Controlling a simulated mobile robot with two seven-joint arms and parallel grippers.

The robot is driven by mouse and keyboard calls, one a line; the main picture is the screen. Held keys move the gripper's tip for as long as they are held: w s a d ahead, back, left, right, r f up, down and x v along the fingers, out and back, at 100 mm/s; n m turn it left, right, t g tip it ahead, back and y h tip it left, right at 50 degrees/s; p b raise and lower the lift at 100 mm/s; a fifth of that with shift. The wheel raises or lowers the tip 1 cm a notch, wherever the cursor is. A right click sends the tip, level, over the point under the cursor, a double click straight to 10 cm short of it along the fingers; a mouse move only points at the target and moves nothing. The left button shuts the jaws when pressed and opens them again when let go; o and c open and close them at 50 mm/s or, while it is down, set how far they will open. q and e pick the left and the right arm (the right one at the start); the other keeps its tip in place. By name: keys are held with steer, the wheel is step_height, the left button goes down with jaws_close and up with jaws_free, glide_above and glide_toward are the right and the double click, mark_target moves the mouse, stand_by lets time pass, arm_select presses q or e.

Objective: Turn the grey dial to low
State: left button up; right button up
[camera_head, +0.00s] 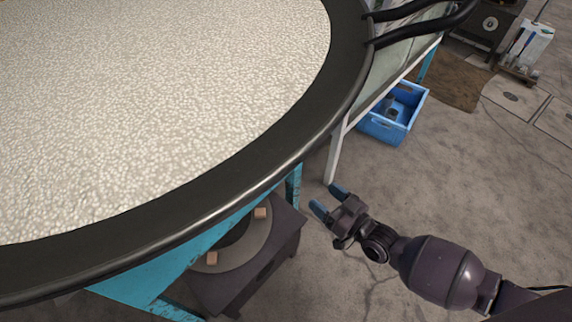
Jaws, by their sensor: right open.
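I cannot make out a grey dial for certain. A dark burner unit (266,262) stands on the floor under the large round pan, and the pan rim hides part of it. No dial shows clearly on its visible sides. My right gripper (328,199) is open and empty, to the right of the burner and just outside the pan rim, with its blue fingertips pointing up and left. It touches nothing that I can see. My left gripper is out of view.
The pan's wide black rim (300,124) holds a pale, bubbly liquid (150,100) and fills the left. A turquoise stand (150,275) supports it. A blue crate (408,110) sits beyond. A dark box (482,25) with a round fitting stands far back. The right floor is mostly clear.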

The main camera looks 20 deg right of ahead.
steer(key=b+x, duration=0.1)
steer(key=x, duration=1)
steer(key=shift+w+b, duration=0.25)
steer(key=shift+b, duration=0.15)
steer(key=shift+d+r, duration=0.1)
steer(key=shift+r, duration=0.05)
steer(key=c, duration=0.9)
